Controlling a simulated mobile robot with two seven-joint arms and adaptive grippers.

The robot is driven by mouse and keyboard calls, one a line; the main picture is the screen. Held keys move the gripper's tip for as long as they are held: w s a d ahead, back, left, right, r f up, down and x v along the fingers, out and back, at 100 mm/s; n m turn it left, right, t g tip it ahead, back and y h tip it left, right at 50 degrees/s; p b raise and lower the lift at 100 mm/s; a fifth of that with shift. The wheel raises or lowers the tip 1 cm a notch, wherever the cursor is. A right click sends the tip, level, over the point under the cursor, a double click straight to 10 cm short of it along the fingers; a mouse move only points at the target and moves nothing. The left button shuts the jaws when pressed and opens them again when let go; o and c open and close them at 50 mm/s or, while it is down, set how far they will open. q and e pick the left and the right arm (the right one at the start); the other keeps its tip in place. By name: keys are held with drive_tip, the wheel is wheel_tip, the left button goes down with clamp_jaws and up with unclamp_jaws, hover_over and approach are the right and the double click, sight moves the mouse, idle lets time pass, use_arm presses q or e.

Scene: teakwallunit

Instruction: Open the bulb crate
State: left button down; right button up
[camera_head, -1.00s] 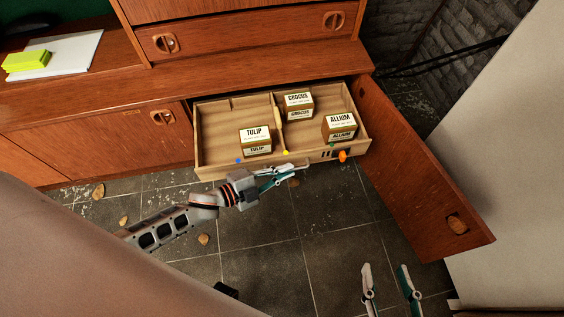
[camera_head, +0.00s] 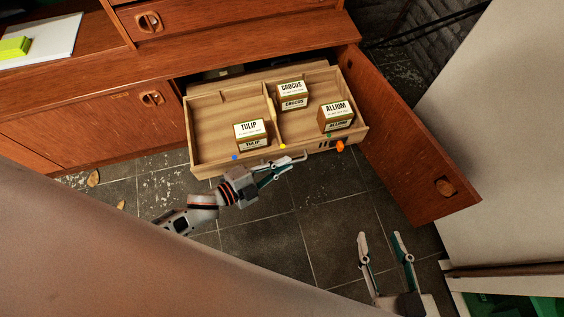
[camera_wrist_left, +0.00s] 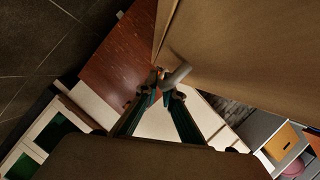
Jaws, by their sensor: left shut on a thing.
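The bulb crate (camera_head: 197,128) is a pale wooden drawer-like crate, pulled out of the open cabinet. Boxes labelled tulip (camera_head: 251,132), crocus (camera_head: 292,88) and allium (camera_head: 336,110) stand in it, tulip left of the divider, the others right of it. My left gripper (camera_head: 291,162) is shut at the middle of the crate's front; its exact grip there is too small to tell. In the left wrist view, the fingertips (camera_wrist_left: 163,84) meet at a short rounded piece beside the crate's wooden wall (camera_wrist_left: 250,45). My right gripper (camera_head: 381,236) is open and empty above the floor.
The cabinet door (camera_head: 412,145) stands open to the right of the crate. Coloured dots and an orange knob (camera_head: 340,147) mark the crate's front. The tiled floor (camera_head: 265,245) before it is mostly clear. A white wall panel (camera_head: 490,150) stands at right.

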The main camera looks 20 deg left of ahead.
use_arm(q)
drive_tip(key=c, duration=2.5)
unclamp_jaws()
drive_tip(key=shift+a, duration=0.1)
drive_tip(key=v, duration=1.2)
